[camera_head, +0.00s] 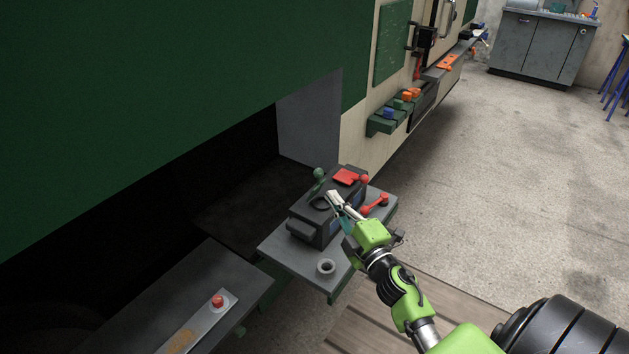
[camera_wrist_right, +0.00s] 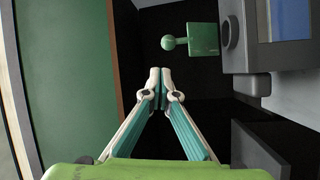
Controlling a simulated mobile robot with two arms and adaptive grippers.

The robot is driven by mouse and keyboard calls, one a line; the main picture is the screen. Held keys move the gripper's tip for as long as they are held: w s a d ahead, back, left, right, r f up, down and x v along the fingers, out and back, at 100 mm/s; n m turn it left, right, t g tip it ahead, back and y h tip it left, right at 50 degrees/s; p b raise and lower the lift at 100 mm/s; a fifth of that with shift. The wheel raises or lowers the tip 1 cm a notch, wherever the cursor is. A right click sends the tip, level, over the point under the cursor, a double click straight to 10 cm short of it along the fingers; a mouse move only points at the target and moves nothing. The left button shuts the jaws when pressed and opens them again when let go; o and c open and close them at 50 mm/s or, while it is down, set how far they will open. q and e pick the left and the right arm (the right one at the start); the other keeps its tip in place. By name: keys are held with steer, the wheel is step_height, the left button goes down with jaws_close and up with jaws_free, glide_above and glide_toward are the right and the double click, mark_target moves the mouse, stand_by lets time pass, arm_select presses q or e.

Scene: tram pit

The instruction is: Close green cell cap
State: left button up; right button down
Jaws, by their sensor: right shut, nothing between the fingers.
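The green cell cap shows in the head view as a green ball knob (camera_head: 319,173) at the back of a dark grey box (camera_head: 315,229). In the right wrist view the green cap (camera_wrist_right: 203,39) is a square plate with a ball on a short stem. It stands open beside the box, clear of the round dark socket (camera_wrist_right: 229,33). My right gripper (camera_head: 334,196) is over the box; in the wrist view its fingertips (camera_wrist_right: 160,72) are together and empty, seen just below the ball. I cannot tell the distance between them. My left gripper is not in view.
A red cap (camera_head: 347,177) and a red-ended lever (camera_head: 376,205) are at the box's right. A small grey ring (camera_head: 326,267) sits on the grey shelf (camera_head: 284,258). A red button (camera_head: 217,300) is lower left. The green tram body (camera_head: 170,80) overhangs; the floor at right is open.

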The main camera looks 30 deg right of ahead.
mark_target(314, 190)
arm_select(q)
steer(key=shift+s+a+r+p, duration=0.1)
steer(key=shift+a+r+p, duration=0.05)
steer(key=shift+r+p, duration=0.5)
arm_select(e)
steer(key=w+n+y, duration=0.1)
steer(key=w, duration=0.2)
steer(key=w+n+y, duration=0.2)
steer(key=w, duration=0.1)
steer(key=w+n+y, duration=0.1)
steer(key=w, duration=0.3)
steer(key=shift+d+f+n, duration=0.3)
steer(key=shift+f+n, duration=0.05)
steer(key=shift+n, duration=0.05)
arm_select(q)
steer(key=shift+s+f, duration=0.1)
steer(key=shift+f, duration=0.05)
arm_select(e)
steer(key=shift+f, duration=0.1)
